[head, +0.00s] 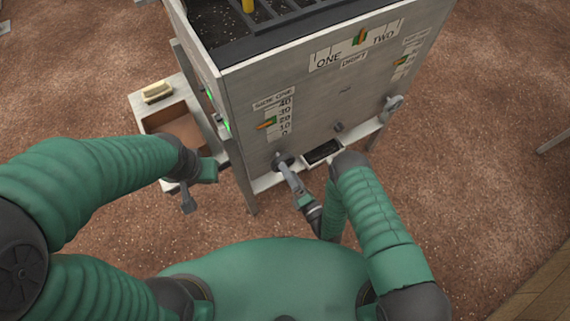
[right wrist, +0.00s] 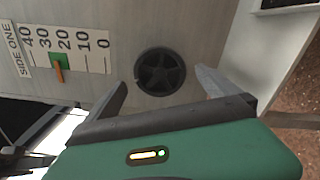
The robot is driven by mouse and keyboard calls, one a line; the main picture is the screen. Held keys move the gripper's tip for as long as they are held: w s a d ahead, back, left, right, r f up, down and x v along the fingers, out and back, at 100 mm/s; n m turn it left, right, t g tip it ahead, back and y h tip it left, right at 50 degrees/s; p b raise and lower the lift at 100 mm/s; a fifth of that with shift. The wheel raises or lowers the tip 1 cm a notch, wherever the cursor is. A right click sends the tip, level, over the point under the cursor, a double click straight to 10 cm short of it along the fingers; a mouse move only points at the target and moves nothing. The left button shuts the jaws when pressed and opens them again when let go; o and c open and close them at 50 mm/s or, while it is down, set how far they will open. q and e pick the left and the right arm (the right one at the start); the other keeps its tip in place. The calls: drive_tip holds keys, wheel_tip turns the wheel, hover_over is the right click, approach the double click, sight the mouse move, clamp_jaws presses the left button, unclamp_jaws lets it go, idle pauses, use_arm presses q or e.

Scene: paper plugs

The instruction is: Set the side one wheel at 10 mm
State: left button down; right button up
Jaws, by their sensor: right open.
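The side one wheel (right wrist: 161,71) is a dark, spoked disc on the grey machine's front panel. In the head view it sits below the side one scale (head: 286,118), mostly hidden by my right gripper (head: 287,171). The scale also shows in the right wrist view (right wrist: 64,46), numbered 0 to 40. Its orange pointer (right wrist: 58,68) on a green block stands at about 20. My right gripper (right wrist: 161,77) is open, its fingers on either side of the wheel; contact is not clear. My left gripper (head: 188,198) hangs left of the machine; its jaws are too small to tell.
A drift scale (head: 354,45) and a second wheel (head: 392,106) are on the panel to the right. A small knob (head: 338,127) and a dark tray (head: 323,151) sit between the wheels. An open box (head: 136,104) stands at the left. Brown floor surrounds the machine.

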drive_tip(key=x, duration=0.3)
drive_tip(key=shift+w, duration=0.1)
drive_tip(key=shift+c, duration=0.4)
drive_tip(key=c, duration=1.3)
